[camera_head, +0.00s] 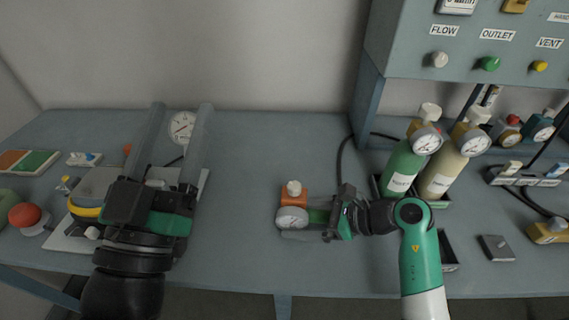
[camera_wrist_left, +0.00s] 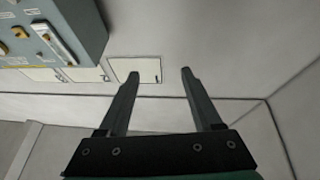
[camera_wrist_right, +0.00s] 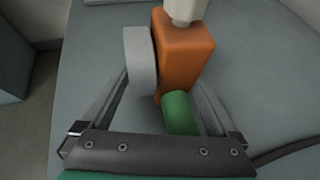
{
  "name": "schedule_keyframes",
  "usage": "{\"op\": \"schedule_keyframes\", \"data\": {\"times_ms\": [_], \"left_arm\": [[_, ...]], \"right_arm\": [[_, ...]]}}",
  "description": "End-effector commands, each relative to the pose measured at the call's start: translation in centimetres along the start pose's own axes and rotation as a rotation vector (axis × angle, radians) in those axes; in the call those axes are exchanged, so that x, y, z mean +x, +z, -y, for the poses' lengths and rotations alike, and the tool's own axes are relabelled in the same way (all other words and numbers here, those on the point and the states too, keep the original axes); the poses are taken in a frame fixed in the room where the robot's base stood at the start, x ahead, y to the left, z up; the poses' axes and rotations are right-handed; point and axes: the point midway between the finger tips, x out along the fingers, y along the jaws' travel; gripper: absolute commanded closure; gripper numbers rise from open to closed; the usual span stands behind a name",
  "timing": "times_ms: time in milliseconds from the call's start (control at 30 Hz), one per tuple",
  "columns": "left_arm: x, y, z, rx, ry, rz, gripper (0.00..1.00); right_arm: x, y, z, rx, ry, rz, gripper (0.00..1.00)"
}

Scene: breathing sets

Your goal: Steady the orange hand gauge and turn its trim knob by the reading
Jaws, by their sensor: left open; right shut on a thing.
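The orange hand gauge (camera_head: 293,199) is near the middle front of the bench, with a pale knob (camera_head: 294,187) on top and a round white dial (camera_head: 292,217) on its front side. In the right wrist view its orange body (camera_wrist_right: 184,50), pale knob (camera_wrist_right: 186,9), grey dial housing (camera_wrist_right: 140,58) and green stub (camera_wrist_right: 179,113) show. My right gripper (camera_head: 318,216) is shut on the gauge from the right; its fingers lie either side of the green stub. The reading cannot be made out. My left gripper (camera_head: 180,112) is open and empty, raised over the left of the bench; its wrist view (camera_wrist_left: 160,80) shows only wall and panel.
A green cylinder (camera_head: 403,168) and a cream cylinder (camera_head: 440,171) with gauges stand in a rack at right. A panel (camera_head: 465,60) with knobs overhangs the back right.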

Motion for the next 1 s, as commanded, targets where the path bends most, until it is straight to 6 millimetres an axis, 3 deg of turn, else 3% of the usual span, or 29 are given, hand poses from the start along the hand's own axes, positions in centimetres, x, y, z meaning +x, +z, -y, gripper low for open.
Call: {"op": "schedule_keyframes", "data": {"times_ms": [33,100,200,300,433,633,1000], "left_arm": [[-0.5,3.5,-1.4,-0.005,0.024,0.077,0.34],[-1.8,8.3,-3.5,-0.01,0.062,0.184,0.34],[-4.4,14.2,-6.6,-0.01,0.121,0.318,0.34],[-6.9,17.8,-9.1,-0.01,0.173,0.404,0.34],[-8.4,19.3,-10.8,-0.012,0.21,0.441,0.34],[-7.8,19.4,-11.0,-0.013,0.212,0.438,0.34],[-1.2,22.4,-12.5,-0.013,0.212,0.438,0.34]], "right_arm": [[0.0,0.1,0.0,-0.001,-0.001,0.002,0.36],[0.0,0.1,0.0,-0.001,-0.001,0.002,0.36],[0.0,0.1,0.0,-0.001,-0.001,0.002,0.36],[0.0,0.1,0.0,-0.001,-0.001,0.002,0.36],[0.0,0.1,0.0,-0.001,-0.001,0.002,0.36],[0.0,0.1,0.0,-0.001,0.0,0.002,0.36],[0.0,0.1,0.0,-0.001,-0.001,0.001,0.36]]}}
